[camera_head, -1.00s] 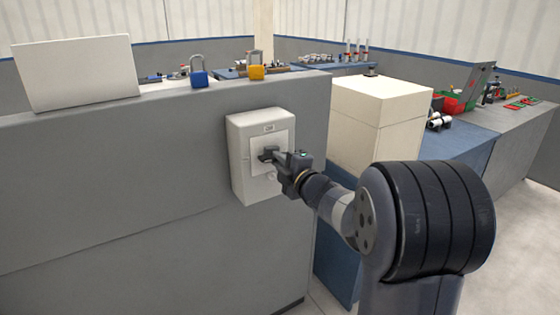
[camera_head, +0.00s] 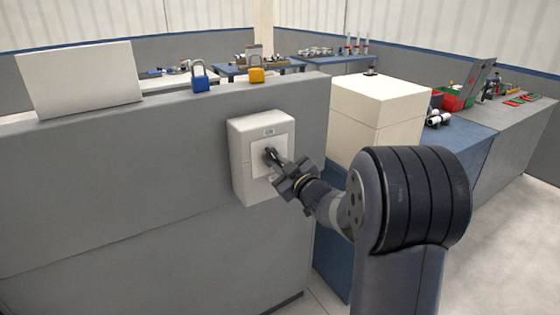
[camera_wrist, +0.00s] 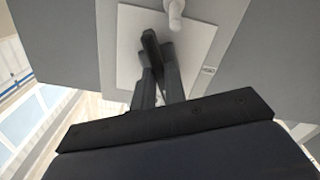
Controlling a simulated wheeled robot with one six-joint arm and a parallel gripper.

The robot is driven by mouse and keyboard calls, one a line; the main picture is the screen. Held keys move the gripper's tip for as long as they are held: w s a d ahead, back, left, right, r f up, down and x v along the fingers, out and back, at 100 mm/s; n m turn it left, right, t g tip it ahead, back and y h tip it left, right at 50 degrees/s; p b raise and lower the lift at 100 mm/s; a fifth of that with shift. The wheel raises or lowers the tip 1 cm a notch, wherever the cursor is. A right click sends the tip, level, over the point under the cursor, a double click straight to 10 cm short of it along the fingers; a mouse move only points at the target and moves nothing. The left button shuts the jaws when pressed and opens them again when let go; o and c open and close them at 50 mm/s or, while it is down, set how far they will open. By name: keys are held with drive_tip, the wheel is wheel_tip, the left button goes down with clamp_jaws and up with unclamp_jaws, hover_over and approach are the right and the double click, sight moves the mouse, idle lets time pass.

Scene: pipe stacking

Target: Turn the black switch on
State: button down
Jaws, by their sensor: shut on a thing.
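The black switch (camera_head: 269,152) sits on the pale front plate of a white box (camera_head: 240,165), which is fixed to a grey wall panel. My gripper (camera_head: 276,161) is at the plate with its fingers closed on the switch handle. In the wrist view the dark handle (camera_wrist: 151,48) shows between and just beyond the fingertips (camera_wrist: 160,58), against the white plate (camera_wrist: 128,50). The handle looks steeply tilted in the head view. The fingers hide part of it.
A cream box (camera_head: 375,110) stands right of the panel. A white knob (camera_wrist: 175,12) sticks out by the plate.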

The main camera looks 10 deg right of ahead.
drive_tip(key=m+p, duration=0.2)
drive_tip(key=m, duration=0.3)
drive_tip(key=shift+m, duration=0.4)
drive_tip(key=shift+f, duration=0.1)
drive_tip(key=c, duration=1.5)
unclamp_jaws()
drive_tip(key=shift+o, duration=0.2)
drive_tip(key=v, duration=1.1)
drive_tip(key=shift+b, duration=0.45)
drive_tip(key=shift+w+a, duration=0.1)
drive_tip(key=shift+w, duration=0.1)
